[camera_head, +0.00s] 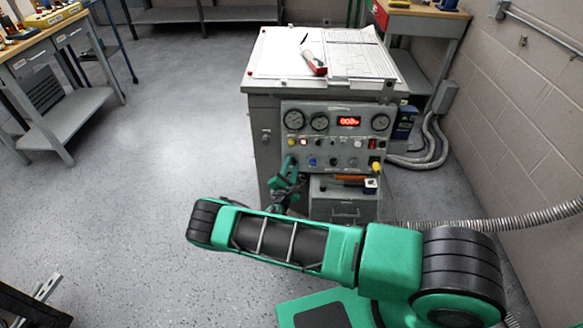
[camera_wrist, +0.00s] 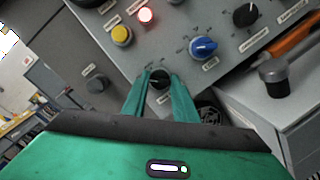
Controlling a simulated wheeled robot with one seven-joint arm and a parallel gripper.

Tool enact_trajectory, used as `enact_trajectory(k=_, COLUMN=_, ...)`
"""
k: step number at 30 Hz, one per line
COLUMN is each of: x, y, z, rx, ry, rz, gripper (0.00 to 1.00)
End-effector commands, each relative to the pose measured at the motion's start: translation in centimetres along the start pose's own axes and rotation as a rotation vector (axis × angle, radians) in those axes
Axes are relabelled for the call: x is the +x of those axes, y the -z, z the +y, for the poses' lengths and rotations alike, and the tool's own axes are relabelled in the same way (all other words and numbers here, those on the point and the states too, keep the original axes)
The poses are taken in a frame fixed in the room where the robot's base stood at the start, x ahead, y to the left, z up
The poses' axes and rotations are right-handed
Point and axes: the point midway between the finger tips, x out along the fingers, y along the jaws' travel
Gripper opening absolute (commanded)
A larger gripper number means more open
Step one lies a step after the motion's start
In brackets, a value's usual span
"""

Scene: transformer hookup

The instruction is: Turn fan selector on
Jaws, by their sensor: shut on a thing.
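The control panel (camera_head: 350,145) is on the front of a grey cabinet. My gripper (camera_wrist: 160,85) is at the panel's lower left in the wrist view, with its two green fingers on either side of a black knob (camera_wrist: 160,78), and it is shut on that knob. The knob's label is too small to read, so I cannot tell for sure that it is the fan selector. In the head view my gripper (camera_head: 291,163) reaches the left side of the panel and hides the knob. A blue knob (camera_wrist: 204,47) and another black knob (camera_wrist: 245,14) sit to its right.
A yellow button (camera_wrist: 121,35) and a lit lamp (camera_wrist: 146,15) are close above the knob. An open drawer (camera_head: 343,196) with tools is below the panel. Conduit (camera_head: 480,222) runs to the right. The floor on the left (camera_head: 170,160) is clear.

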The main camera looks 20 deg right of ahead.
Motion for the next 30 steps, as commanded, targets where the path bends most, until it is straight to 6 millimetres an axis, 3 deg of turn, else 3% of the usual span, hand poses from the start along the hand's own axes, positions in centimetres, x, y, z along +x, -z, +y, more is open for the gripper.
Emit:
enact_trajectory(k=11, x=0.02, y=-0.06, z=-0.04, rx=0.158, ry=0.042, rz=-0.001, gripper=0.04)
enact_trajectory(k=30, x=0.00, y=-0.16, z=0.00, rx=0.738, ry=0.186, rz=-0.003, gripper=0.04)
